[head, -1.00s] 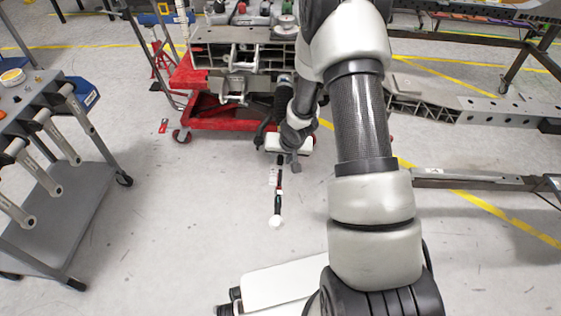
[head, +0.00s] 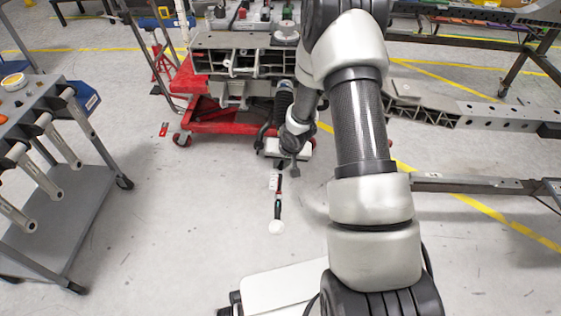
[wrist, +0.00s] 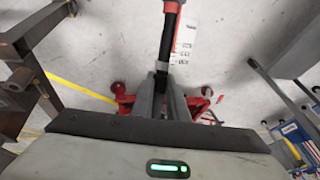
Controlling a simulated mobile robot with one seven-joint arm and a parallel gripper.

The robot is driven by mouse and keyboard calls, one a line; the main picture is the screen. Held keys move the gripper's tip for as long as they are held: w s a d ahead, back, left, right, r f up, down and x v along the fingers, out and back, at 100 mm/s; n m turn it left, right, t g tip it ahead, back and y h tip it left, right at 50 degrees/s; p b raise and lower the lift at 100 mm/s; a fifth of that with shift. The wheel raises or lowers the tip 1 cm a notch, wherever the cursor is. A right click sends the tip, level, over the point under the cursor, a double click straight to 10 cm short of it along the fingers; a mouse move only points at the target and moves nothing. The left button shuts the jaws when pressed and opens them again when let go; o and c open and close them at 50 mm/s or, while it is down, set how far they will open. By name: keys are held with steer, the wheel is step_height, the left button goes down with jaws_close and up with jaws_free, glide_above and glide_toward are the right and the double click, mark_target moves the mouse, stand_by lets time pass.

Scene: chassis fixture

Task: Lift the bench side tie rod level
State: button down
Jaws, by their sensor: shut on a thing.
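In the wrist view the black tie rod (wrist: 168,40) with a red part at the top runs down between the fingers of my gripper (wrist: 170,95). The gripper is shut on it. A white strip with dark marks (wrist: 186,42) shows beside the rod. The rod's other end and its exact tilt are hard to tell.
A red wheeled stand (head: 225,117) carries the grey chassis assembly (head: 230,62) behind my gripper. A grey cart (head: 75,205) with hanging link arms stands at the left. A grey perforated beam (head: 480,111) and a low rail (head: 470,185) lie at the right. Floor between is clear.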

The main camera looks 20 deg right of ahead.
steer(key=r+p, duration=0.2)
steer(key=p, duration=0.1)
steer(key=shift+s+r+g, duration=0.3)
steer(key=shift+g, duration=0.1)
steer(key=r+g+p, duration=0.1)
steer(key=r+p, duration=0.1)
steer(key=p, duration=0.1)
steer(key=r+g+p, duration=0.1)
steer(key=r+p, duration=0.1)
steer(key=p, duration=0.1)
steer(key=s+r+y+p, duration=0.1)
steer(key=r+p, duration=0.1)
steer(key=p, duration=0.1)
steer(key=shift+a+m+g+p, duration=0.2)
steer(key=shift+m+g+p, duration=0.1)
steer(key=shift+g+p, duration=0.1)
steer(key=shift+a+r+g+y, duration=0.1)
steer(key=shift+r+g+y, duration=0.2)
steer(key=shift+r+g, duration=0.35)
steer(key=shift+r, duration=0.2)
steer(key=c, duration=1.7)
jaws_free()
steer(key=shift+c, duration=0.2)
steer(key=shift+s+f, duration=0.1)
steer(key=p+v, duration=0.1)
steer(key=v, duration=1.6)
steer(key=shift+s+r, duration=0.2)
steer(key=shift+r, duration=0.05)
